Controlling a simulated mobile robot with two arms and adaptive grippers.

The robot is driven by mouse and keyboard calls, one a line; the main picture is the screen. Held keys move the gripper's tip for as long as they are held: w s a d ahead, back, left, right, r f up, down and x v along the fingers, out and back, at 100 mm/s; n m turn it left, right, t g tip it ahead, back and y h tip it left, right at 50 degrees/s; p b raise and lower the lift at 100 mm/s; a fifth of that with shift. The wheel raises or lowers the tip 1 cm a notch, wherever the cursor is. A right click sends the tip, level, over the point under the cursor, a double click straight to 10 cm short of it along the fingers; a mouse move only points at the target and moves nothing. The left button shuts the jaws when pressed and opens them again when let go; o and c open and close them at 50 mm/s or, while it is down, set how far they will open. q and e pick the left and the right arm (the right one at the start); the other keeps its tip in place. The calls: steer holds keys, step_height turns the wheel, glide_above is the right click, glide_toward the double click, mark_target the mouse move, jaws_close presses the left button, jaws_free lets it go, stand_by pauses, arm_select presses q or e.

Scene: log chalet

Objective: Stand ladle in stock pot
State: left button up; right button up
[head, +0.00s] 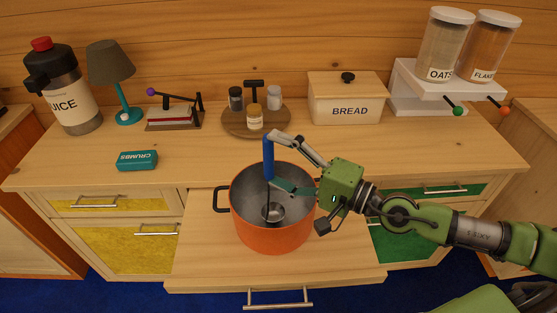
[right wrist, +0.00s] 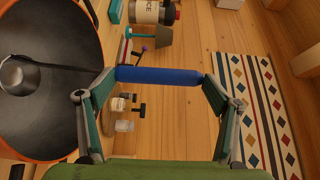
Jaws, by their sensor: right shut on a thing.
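The orange stock pot (head: 272,238) stands upright on a pulled-out wooden board below the counter. It also shows at the left of the right wrist view (right wrist: 92,30). The ladle has a blue handle (head: 268,158) and a grey bowl (head: 273,212). The ladle is near upright, its bowl inside the pot and its handle above the rim. Whether the bowl touches the pot's floor I cannot tell. My right gripper (head: 270,162) is shut on the blue handle, which spans between its fingertips in the right wrist view (right wrist: 160,75). My left gripper is not in view.
Behind the pot stand a round spice tray (head: 238,123), a bread box (head: 345,112) and a white shelf with jars (head: 400,92). A teal crumbs box (head: 137,160), a lamp (head: 112,62) and a juice jug (head: 80,105) are at left. The board beside the pot is clear.

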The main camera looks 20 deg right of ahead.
steer(key=shift+f, duration=0.1)
steer(key=o, duration=1.4)
steer(key=shift+c, duration=0.2)
steer(key=v, duration=1.2)
